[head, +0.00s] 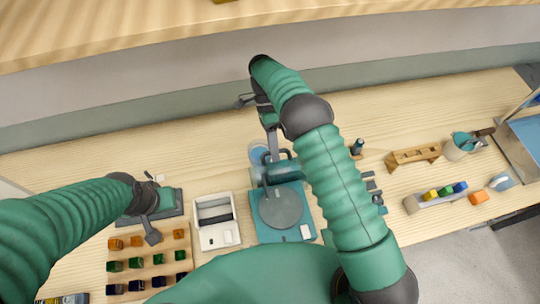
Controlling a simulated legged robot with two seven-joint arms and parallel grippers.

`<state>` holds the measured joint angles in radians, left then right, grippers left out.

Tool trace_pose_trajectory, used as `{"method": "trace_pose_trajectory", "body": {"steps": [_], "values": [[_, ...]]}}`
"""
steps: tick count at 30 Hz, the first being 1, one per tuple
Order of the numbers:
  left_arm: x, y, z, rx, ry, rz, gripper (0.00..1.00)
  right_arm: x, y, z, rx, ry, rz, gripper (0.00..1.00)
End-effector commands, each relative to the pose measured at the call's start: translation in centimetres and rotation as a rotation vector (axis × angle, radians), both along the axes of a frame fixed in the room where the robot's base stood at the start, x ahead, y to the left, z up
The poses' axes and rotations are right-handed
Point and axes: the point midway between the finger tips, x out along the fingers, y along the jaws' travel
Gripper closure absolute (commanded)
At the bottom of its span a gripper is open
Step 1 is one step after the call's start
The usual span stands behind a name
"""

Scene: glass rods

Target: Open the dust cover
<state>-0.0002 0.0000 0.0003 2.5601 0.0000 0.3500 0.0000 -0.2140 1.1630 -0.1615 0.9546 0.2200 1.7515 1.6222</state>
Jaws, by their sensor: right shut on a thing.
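A teal device (264,232) with a round grey plate (281,207) stands at the middle of the bench. A blue, partly see-through part (259,154) shows at its back; it may be the dust cover, but I cannot tell for sure. My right gripper (272,140) points down at the back of the device, shut on a part there that its own body mostly hides. My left gripper (150,236) hangs over a dark tray (172,207) at the left, by the block rack; its jaw gap is too small to tell.
A white bin (216,237) and a wooden rack (117,264) of coloured blocks stand left of the device. To the right are a wooden stand (414,156), a cup (457,151), a holder with coloured pieces (436,196) and an orange block (478,198). The back of the bench is mostly clear.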

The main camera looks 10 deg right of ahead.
Motion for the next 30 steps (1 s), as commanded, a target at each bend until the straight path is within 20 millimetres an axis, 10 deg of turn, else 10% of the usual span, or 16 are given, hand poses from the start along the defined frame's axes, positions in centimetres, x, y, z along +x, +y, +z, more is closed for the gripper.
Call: {"method": "trace_pose_trajectory", "body": {"steps": [13, 19, 30], "values": [[0.0, 0.01, -0.09, 0.0, 0.0, 0.0, 0.64, 0.19, -0.74, -0.07, -0.016, 0.0, -0.003, 1.0], [0.0, 0.01, -0.08, 0.0, 0.0, 0.001, 0.64, 0.18, -0.57, 0.0, -0.013, 0.0, -0.002, 0.66], [0.01, 0.01, -0.07, 0.0, 0.0, 0.0, 0.64, 0.08, -0.09, 0.13, -0.011, 0.0, -0.001, 0.66]]}}
